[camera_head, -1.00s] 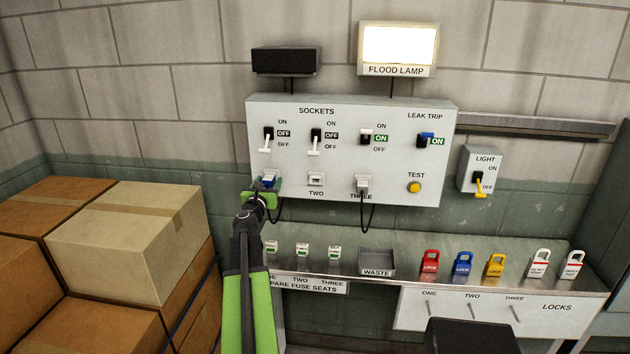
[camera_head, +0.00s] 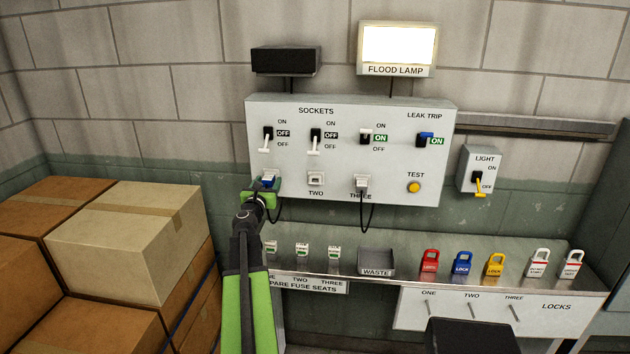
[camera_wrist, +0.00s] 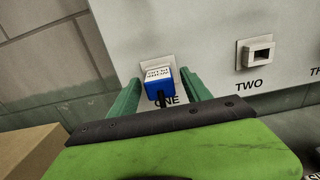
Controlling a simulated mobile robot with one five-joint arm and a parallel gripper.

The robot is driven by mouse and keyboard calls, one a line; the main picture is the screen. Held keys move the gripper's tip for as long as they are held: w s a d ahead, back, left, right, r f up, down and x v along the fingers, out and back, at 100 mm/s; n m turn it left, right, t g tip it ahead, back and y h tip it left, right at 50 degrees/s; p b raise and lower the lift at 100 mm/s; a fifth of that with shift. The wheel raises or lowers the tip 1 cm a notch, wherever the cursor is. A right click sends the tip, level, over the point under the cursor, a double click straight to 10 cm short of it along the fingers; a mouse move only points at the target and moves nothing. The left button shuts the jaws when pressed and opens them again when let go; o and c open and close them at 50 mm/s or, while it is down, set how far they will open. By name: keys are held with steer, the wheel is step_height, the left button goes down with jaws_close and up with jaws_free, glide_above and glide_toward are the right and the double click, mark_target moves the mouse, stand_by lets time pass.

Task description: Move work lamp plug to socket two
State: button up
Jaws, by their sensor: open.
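The blue work lamp plug (camera_wrist: 160,92) with a white label sits in socket one (camera_wrist: 157,62); it also shows as a small blue patch in the head view (camera_head: 268,181). Its dark cord hangs below it. My gripper (camera_wrist: 160,90) is open, with one green finger on each side of the plug. I cannot tell whether either finger touches it. Socket two (camera_wrist: 259,55) is empty, to the right of the plug; it also shows in the head view (camera_head: 316,179). In the head view my gripper (camera_head: 266,189) partly hides socket one.
Socket three (camera_head: 362,184) holds a grey plug with a hanging cord. Switches one (camera_head: 266,140) and two (camera_head: 315,143) are at OFF, and switch three (camera_head: 366,137) is at ON. Cardboard boxes (camera_head: 130,240) stand at the left. A shelf with fuses and padlocks lies below the panel.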

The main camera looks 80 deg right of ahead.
mark_target(267, 185)
jaws_close()
steer(key=shift+a, duration=0.1)
stand_by(0.4)
steer(key=shift+s+a+f, duration=0.1)
steer(key=shift+a, duration=1.35)
steer(key=shift+s+a, duration=0.1)
steer(key=shift+a, duration=1.35)
